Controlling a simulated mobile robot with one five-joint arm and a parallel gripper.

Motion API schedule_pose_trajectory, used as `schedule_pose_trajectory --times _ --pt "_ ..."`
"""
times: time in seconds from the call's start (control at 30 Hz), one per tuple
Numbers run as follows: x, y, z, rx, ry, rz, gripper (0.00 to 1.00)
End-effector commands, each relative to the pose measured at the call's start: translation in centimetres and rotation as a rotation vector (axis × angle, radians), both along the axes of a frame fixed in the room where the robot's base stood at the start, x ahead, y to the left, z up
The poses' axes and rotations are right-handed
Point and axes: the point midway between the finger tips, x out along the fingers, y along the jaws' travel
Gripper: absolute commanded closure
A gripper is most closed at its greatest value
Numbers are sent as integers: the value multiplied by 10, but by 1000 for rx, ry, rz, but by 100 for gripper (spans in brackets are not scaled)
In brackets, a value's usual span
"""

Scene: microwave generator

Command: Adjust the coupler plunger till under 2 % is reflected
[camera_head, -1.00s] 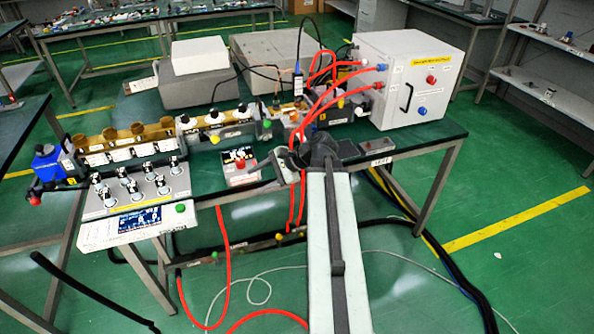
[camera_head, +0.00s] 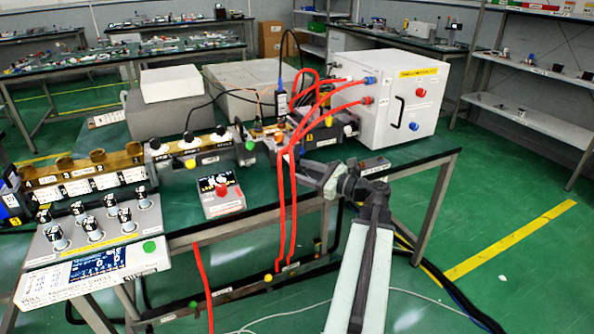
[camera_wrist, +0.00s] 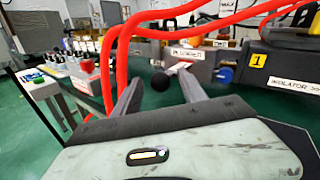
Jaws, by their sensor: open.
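In the wrist view, a label that seems to read coupler (camera_wrist: 187,52) is on a grey block of the waveguide line. In the head view my gripper (camera_head: 310,168) is at the bench's front edge, and the knob cannot be made out there. The blue display (camera_head: 98,262) is too small to read.
Red hoses (camera_head: 292,190) hang close beside my gripper and cross the top of the wrist view. A white cabinet (camera_head: 400,118) stands at the back right. A box with a red button (camera_head: 221,195) and a knob panel (camera_head: 92,228) are to the left.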

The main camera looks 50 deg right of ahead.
Motion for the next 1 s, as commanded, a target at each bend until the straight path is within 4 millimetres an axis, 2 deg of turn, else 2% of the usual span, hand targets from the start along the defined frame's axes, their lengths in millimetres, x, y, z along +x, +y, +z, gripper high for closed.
schedule_pose_trajectory --times 0.13,0.43,0.6,0.63,1.0 --pt "17 3 0 -1 0 1 50" --pt "20 4 0 -1 1 -1 50" --pt "20 4 0 -1 1 0 97" --pt "20 4 -1 -1 1 0 100" --pt "20 5 -1 -2 2 4 100"
